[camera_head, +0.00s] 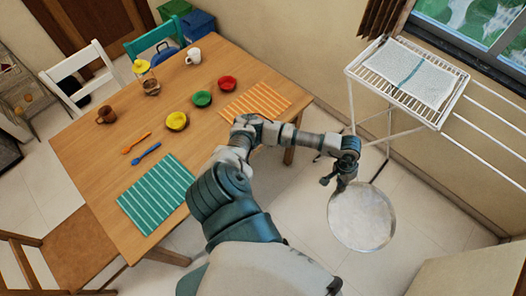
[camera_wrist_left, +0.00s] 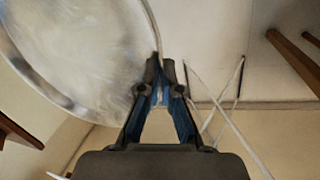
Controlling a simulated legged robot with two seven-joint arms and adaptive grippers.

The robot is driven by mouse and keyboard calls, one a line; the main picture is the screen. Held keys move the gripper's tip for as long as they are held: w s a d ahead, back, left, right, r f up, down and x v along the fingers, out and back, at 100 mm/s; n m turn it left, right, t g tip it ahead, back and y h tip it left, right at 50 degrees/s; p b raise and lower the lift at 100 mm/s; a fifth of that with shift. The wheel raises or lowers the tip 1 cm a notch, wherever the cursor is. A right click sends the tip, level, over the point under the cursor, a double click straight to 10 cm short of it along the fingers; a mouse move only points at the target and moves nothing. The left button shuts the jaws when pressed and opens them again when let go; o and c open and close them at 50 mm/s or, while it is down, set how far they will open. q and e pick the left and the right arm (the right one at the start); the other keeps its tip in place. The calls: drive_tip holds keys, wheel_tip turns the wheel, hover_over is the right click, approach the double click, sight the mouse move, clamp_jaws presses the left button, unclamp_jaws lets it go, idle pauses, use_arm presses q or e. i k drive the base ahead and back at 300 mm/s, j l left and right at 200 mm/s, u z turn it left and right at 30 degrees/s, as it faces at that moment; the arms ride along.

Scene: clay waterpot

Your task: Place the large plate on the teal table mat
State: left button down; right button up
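The large plate (camera_head: 362,218) is round, pale grey and metallic. It hangs in the air to the right of the table, over the floor. My left gripper (camera_head: 343,183) is shut on the plate's rim. In the left wrist view the fingertips (camera_wrist_left: 160,68) meet at the edge of the plate (camera_wrist_left: 80,48), which fills the upper left. The teal table mat (camera_head: 157,194), with pale stripes, lies bare at the table's front left, well left of the plate. My right gripper is not in view.
The wooden table (camera_head: 110,160) also holds an orange mat (camera_head: 255,101), yellow (camera_head: 177,121), green (camera_head: 202,99) and red (camera_head: 228,83) bowls, mugs, and orange and blue cutlery. A white drying rack (camera_head: 390,85) stands behind the plate. A chair (camera_head: 70,245) is at front left.

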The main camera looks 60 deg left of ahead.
sight(159, 192)
drive_tip(key=k+u, duration=0.3)
drive_tip(key=u, duration=0.15)
drive_tip(key=k+u, duration=0.4)
drive_tip(key=k+j+u, duration=0.15)
drive_tip(key=u, duration=0.3)
drive_tip(key=k+j, duration=0.3)
drive_tip(key=k, duration=0.2)
